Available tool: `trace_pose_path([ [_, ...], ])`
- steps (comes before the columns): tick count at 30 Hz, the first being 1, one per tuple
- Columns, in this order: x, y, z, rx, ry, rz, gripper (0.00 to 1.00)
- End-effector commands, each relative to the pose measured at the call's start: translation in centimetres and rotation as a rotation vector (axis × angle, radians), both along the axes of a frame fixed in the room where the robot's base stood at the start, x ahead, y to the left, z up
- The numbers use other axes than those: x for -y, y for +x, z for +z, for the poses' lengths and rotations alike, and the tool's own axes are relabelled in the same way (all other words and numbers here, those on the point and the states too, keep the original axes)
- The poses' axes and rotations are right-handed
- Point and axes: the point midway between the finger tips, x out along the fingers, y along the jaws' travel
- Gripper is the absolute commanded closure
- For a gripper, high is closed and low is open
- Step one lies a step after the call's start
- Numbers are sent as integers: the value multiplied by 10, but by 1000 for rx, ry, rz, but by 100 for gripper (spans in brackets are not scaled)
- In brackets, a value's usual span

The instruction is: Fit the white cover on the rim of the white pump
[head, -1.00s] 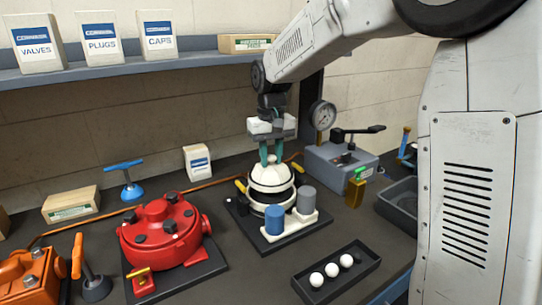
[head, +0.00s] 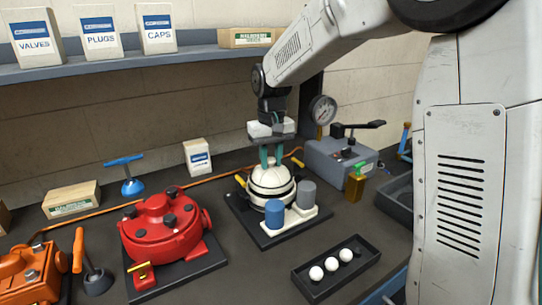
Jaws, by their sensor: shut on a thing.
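The white pump (head: 259,202) stands on a dark base plate right of the middle, with a blue cylinder and a grey cylinder on its white front block. The white cover (head: 270,178) is a domed lid at the top of the pump. My gripper (head: 271,160) points down from above, its teal fingers shut on the top of the cover. The cover appears level and at the pump's rim; I cannot tell whether it is fully seated. The cylinders hide part of the pump's front.
A red pump (head: 161,230) stands to the left, an orange one (head: 30,277) at the lower left. A black tray (head: 336,268) with white balls lies in front. A grey box with a lever (head: 340,158) and a gauge (head: 322,110) stand behind right. A shelf (head: 110,66) runs above.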

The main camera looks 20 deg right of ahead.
Motion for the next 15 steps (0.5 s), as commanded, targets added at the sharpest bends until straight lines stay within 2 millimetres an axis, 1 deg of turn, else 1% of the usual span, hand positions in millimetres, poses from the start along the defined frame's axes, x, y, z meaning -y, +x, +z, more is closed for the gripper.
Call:
trace_pose_path([
  [15,0,0,-13,0,0,0,100],
])
